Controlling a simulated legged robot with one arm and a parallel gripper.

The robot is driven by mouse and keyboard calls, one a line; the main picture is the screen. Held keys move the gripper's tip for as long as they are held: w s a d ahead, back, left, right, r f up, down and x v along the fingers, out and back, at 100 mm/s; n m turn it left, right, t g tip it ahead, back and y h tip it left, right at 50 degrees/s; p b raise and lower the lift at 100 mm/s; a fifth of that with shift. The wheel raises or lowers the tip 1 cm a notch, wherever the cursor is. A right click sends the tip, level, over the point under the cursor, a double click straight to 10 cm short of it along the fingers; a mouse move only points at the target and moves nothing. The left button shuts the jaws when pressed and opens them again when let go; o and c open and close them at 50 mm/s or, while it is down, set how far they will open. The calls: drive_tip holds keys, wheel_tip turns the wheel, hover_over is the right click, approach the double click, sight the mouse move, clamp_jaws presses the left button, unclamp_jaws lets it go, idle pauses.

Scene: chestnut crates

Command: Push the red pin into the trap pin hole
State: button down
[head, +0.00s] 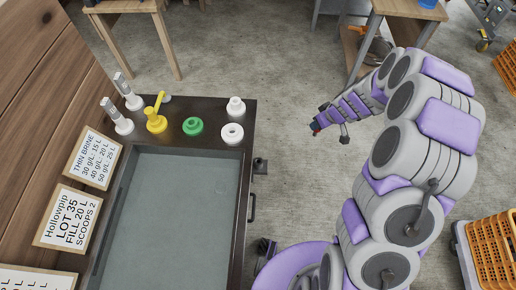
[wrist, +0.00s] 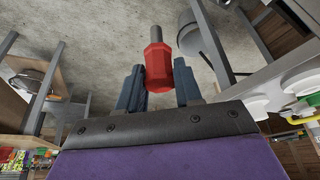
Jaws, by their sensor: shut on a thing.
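The red pin (wrist: 158,66) has a faceted red head and a thin grey shaft that points up in the wrist view. My gripper (wrist: 159,78) is shut on the red head, one dark finger on each side. In the head view my gripper (head: 317,128) hangs over open floor to the right of the dark sink unit, and only a small bit of red shows at its tip. The pin is clear of the unit. A small dark fitting (head: 260,166) sticks out of the unit's right side; I cannot make out the trap pin hole.
The sink unit's grey basin (head: 175,215) is at the left. White, green and yellow valve parts (head: 194,126) stand on its back ledge. A dark handle (head: 252,207) juts from its right side. Orange crates (head: 492,250) are at the lower right. Concrete floor between is clear.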

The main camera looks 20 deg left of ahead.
drive_tip(key=s+a+f+n+g, duration=0.2)
drive_tip(key=s+a+f+n, duration=0.1)
drive_tip(key=a+f+n, duration=0.4)
drive_tip(key=s+a+f+n+g+p, duration=0.1)
drive_tip(key=s+a+f+n+g, duration=0.2)
drive_tip(key=a+f+n, duration=0.4)
drive_tip(key=shift+s+a+f+y, duration=0.3)
drive_tip(key=shift+s+a+f, duration=0.25)
drive_tip(key=shift+a+f, duration=1.9)
drive_tip(key=shift+a+r+p, duration=0.65)
drive_tip(key=shift+p, duration=0.2)
drive_tip(key=shift+f, duration=1)
drive_tip(key=shift+p, duration=1.45)
drive_tip(key=shift+f, duration=0.75)
drive_tip(key=shift+f+b, duration=0.8)
drive_tip(key=shift+f, duration=1.1)
